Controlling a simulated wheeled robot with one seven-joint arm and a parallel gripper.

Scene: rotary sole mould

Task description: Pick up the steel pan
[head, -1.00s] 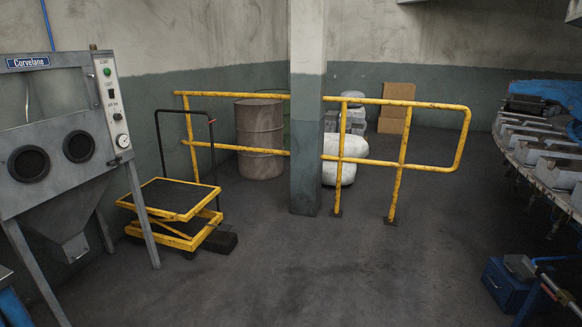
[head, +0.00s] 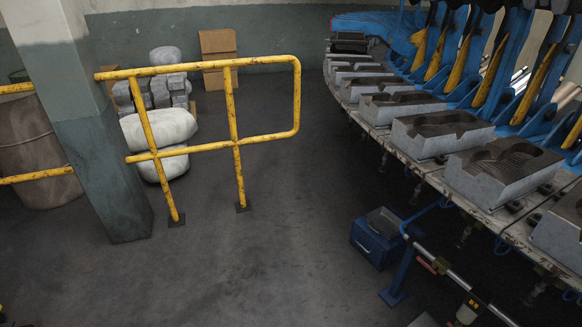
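I cannot make out a steel pan for certain in the head view. A small blue box (head: 375,243) stands on the floor right of centre, with an open grey top; what it holds is too small to tell. A grey edge (head: 424,320) of something shows at the bottom of the view, mostly cut off. My gripper is not in view.
A rotary table (head: 405,160) with several grey moulds (head: 507,173) curves along the right. A blue stand (head: 402,270) with a bar is below it. A yellow railing (head: 200,67) and a pillar (head: 95,150) stand left. The middle floor is clear.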

